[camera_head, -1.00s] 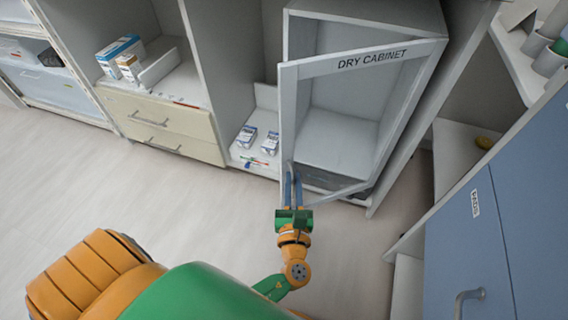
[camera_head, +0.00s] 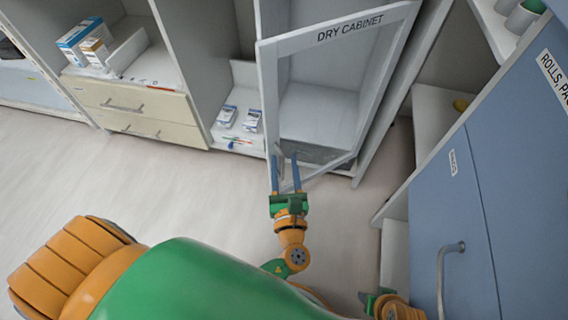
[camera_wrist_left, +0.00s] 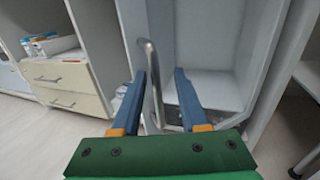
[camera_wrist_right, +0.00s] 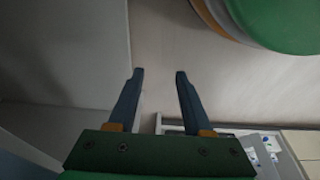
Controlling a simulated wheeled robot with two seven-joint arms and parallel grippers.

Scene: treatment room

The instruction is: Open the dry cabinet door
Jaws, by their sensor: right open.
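The dry cabinet door (camera_head: 264,95) is a pale grey frame with a clear pane, labelled DRY CABINET. It stands ajar, its left edge swung out from the cabinet (camera_head: 320,110). Its metal bar handle (camera_wrist_left: 153,85) shows clearly in the left wrist view. My left gripper (camera_head: 284,158) is at the door's lower left, its blue fingers spread. The handle stands between the fingers, closer to the left one; contact is unclear. My right gripper (camera_wrist_right: 158,75) is open and empty, pointing at bare surfaces; in the head view only part shows at the bottom edge.
A blue cupboard (camera_head: 440,200) with a bar handle stands close on the right. Drawers (camera_head: 135,110) and shelves with small boxes (camera_head: 227,116) are on the left. The pale floor (camera_head: 160,185) before the cabinet is clear.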

